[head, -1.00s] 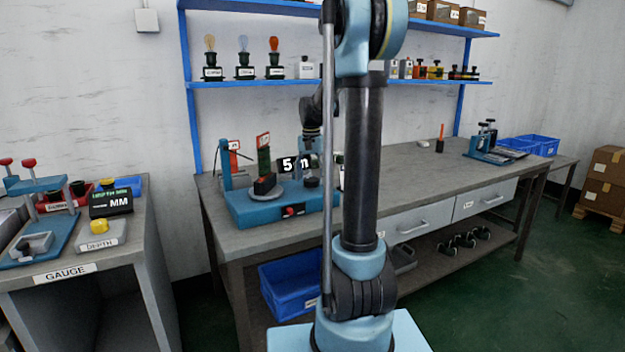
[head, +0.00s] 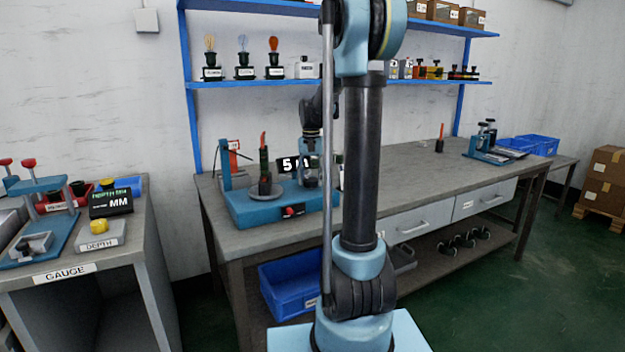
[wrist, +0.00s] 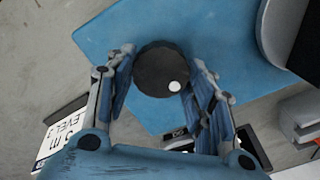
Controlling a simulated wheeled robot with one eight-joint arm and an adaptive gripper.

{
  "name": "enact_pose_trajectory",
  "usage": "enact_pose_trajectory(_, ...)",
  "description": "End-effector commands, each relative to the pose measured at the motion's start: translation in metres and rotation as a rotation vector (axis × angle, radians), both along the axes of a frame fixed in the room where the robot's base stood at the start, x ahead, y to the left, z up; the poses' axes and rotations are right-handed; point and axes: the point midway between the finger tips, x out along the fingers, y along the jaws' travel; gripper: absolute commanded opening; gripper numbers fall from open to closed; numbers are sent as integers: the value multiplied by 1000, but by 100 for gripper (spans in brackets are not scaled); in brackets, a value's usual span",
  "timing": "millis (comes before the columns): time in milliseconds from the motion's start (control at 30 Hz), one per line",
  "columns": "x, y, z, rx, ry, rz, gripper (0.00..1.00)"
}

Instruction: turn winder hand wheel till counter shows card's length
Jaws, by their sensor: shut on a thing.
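The blue winder (head: 255,214) stands on the left end of the long bench. Its dark counter (head: 295,163) reads "5 m" in white. The hand wheel is a dark round knob with a white dot, seen from above in the wrist view (wrist: 158,67). My gripper (wrist: 163,76) has its fingers on either side of the wheel and is shut on it. In the head view my gripper (head: 311,178) hides the wheel. A spool-like upright part (head: 265,172) stands on the winder. A white card (wrist: 62,136) with black lettering, partly readable as "LEVEL", lies at lower left in the wrist view.
The gauge table (head: 100,262) with small tools stands at the left. A blue bin (head: 290,288) sits under the bench. A shelf (head: 240,84) with lamps hangs behind. The bench top right of my arm is mostly clear.

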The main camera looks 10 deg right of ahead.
Motion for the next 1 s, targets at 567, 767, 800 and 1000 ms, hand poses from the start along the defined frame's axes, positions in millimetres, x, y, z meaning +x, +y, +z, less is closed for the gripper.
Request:
enact_pose_trajectory(567, 1, 2, 0, 4, -3, 141, 25)
enact_pose_trajectory(767, 1, 2, 0, 3, -1, 139, 69)
enact_pose_trajectory(800, 1, 2, 0, 3, -1, 139, 69)
enact_pose_trajectory(1000, 1, 1, 1, 2, -1, 139, 69)
